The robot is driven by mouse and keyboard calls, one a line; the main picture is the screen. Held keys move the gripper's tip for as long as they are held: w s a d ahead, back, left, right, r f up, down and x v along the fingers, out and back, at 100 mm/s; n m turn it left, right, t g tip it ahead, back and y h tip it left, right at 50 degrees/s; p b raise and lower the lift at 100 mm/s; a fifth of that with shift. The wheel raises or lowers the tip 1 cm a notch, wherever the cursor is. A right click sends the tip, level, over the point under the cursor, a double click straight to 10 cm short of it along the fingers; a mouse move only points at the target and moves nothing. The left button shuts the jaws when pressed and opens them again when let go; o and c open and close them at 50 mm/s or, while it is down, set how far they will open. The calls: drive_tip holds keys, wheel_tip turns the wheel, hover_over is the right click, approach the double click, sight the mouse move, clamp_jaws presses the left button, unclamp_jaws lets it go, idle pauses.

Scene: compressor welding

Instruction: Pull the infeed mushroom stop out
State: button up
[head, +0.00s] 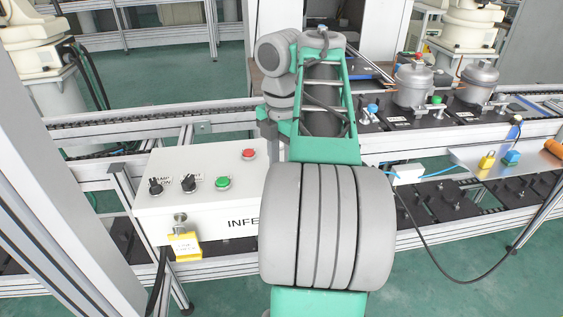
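The white infeed control box (160,208) stands at left centre, its front label cut off by my arm after "INFE". Its top carries two black selector knobs, a green button (222,183) and a small red button (248,153). I cannot tell whether this red button is the mushroom stop; no clear mushroom head shows, and the right part of the box is hidden behind my arm. My arm rises through the middle of the picture and folds down behind its green link. My gripper is hidden behind the arm, so its opening and any contact cannot be seen.
A yellow tagged padlock (185,246) hangs at the box front. A conveyor rail (130,117) runs behind the box. Grey compressors (413,84) stand on dark pallets at right. A black cable (430,238) loops at right. A pale post (60,170) stands at left.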

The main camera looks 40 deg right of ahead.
clamp_jaws()
idle(0.6)
drive_tip(key=shift+r+p, duration=0.8)
drive_tip(key=o, duration=1)
unclamp_jaws()
